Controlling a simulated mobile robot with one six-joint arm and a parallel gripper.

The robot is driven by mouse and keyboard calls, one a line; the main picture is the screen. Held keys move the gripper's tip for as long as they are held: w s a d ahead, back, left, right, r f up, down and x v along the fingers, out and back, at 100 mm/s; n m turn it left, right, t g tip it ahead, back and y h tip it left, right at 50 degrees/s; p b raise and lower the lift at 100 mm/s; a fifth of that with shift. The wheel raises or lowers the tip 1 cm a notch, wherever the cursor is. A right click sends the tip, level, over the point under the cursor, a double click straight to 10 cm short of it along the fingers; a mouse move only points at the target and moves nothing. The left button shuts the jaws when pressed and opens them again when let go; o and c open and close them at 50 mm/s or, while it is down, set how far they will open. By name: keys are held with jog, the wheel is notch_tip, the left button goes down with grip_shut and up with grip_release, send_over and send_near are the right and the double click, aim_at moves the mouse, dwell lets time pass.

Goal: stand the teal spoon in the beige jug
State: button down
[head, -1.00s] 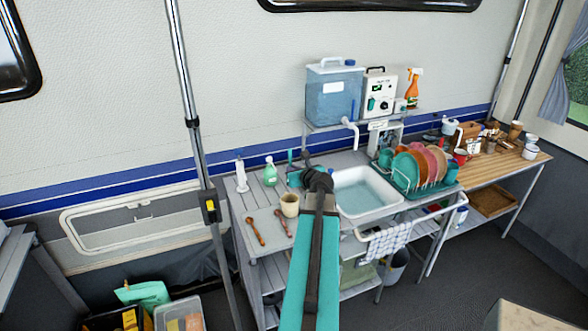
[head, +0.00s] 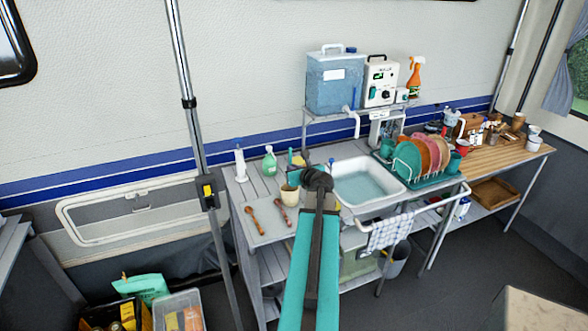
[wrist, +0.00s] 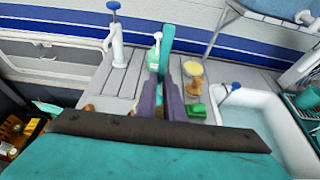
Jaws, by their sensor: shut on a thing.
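The beige jug (head: 289,196) stands on the grey slatted counter, left of the sink. My gripper (wrist: 166,98) is shut on the teal spoon (wrist: 167,38). The spoon is held roughly upright, with its teal upper part rising above the fingers. In the head view, teal parts of it (head: 290,156) show just above the jug's mouth. I cannot tell whether its lower end is inside the rim. My fingers are mostly hidden behind my wrist in the head view, and the jug is hidden behind my gripper in the wrist view.
A yellow-topped brush (wrist: 192,69) and green sponge (wrist: 196,111) are near the sink (head: 367,184).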

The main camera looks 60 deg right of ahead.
jog(key=shift+f+b, duration=1)
jog(key=shift+f, duration=0.75)
jog(key=c, duration=1.8)
grip_release()
jog(key=shift+a, duration=0.1)
